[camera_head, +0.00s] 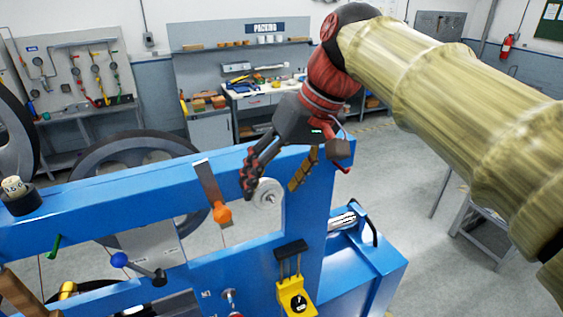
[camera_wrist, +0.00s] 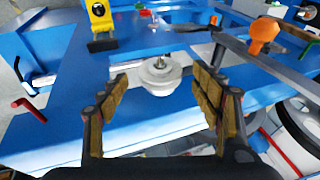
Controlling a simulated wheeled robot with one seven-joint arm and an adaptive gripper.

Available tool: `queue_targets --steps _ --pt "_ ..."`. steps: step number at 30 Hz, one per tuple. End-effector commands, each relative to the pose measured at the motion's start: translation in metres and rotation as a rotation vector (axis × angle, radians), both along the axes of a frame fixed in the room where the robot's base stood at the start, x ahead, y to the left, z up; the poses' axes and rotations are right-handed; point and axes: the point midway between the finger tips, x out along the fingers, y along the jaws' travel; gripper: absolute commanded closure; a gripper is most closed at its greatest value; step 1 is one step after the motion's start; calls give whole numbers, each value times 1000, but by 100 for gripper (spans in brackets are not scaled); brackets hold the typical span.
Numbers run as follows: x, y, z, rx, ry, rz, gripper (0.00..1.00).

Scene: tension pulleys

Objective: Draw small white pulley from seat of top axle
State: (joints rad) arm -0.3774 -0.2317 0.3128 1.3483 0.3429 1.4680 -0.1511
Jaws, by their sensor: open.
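The small white pulley (camera_head: 267,194) sits on its axle at the upper right of the blue frame (camera_head: 120,203). It also shows in the wrist view (camera_wrist: 160,76), ahead of and between my open fingers, with the axle tip (camera_wrist: 160,60) standing out of its middle. My gripper (camera_head: 279,178) is open and empty, its two fingers on either side of the pulley in the head view. In the wrist view my gripper (camera_wrist: 162,95) has its tan finger pads apart from the pulley's rim. The seat behind the pulley is mostly hidden.
An orange-knobbed lever (camera_head: 221,212) stands just left of the pulley. A large dark wheel (camera_head: 105,160) stands behind the frame.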

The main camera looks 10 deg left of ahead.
Motion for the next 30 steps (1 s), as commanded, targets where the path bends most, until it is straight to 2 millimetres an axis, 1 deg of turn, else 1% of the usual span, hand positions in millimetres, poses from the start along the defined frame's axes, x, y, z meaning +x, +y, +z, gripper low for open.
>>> queue_targets --steps 3,7,11,18,30 --pt "1 6 -13 -1 0 1 35" --pt "2 10 -22 0 -1 1 35" --pt "2 12 -27 1 -1 0 35" --pt "3 12 -27 1 -1 0 35" --pt "3 12 -27 1 -1 0 58"
